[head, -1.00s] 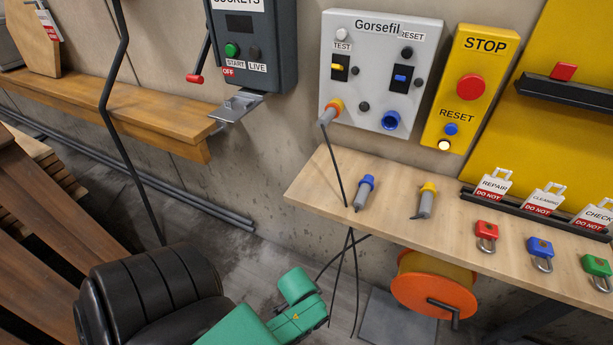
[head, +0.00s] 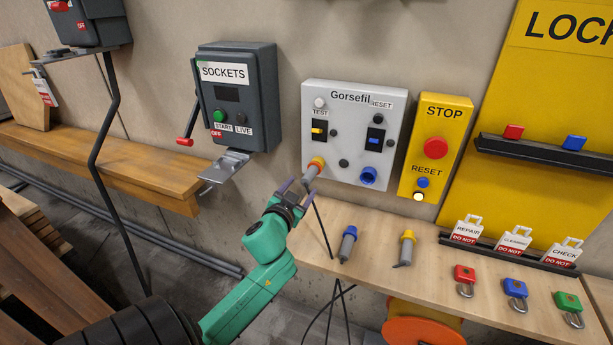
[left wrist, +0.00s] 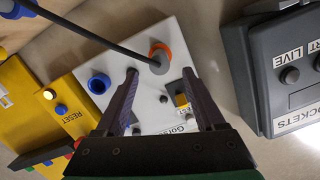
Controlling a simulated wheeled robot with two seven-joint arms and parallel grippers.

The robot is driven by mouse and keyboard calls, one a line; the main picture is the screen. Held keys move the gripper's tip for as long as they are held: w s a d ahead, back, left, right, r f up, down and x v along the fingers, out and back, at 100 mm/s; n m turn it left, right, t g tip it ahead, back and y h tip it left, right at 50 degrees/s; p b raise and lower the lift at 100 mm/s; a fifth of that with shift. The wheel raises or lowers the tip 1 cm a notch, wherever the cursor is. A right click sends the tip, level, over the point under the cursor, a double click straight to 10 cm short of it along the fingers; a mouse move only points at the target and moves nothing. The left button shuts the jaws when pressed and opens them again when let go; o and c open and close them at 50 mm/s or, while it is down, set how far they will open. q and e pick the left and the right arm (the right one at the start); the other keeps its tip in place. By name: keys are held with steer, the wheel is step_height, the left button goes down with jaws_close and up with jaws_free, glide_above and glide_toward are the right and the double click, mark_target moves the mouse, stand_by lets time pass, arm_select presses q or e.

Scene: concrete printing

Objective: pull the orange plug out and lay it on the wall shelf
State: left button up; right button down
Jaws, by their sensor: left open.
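The orange plug (head: 314,166), grey-bodied with an orange collar, sits in the socket at the lower left of the grey Gorsefil panel (head: 340,105). A dark cable hangs from it. My left gripper (head: 295,185) is open and empty, just below and left of the plug. In the left wrist view, the plug (left wrist: 160,58) shows beyond the open fingertips (left wrist: 160,75), roughly centred between them; I see no contact. The wooden wall shelf (head: 385,275) runs below the panel. My right gripper is not in view.
A blue plug (head: 348,243) and a yellow plug (head: 406,248) lie on the shelf, with padlocks and tags to the right. The grey SOCKETS box (head: 240,95) with its metal bracket (head: 222,168) is left of the panel. Bare shelf shows between the plugs and the padlocks.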

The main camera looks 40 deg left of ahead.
mark_target(309, 177)
arm_select(q)
steer(key=x, duration=0.7)
steer(key=shift+w+a+f+p, duration=0.1)
steer(key=shift+w+a+p, duration=0.05)
steer(key=shift+w+p, duration=0.25)
steer(key=shift+s, duration=0.1)
steer(key=shift+c, duration=0.3)
jaws_close()
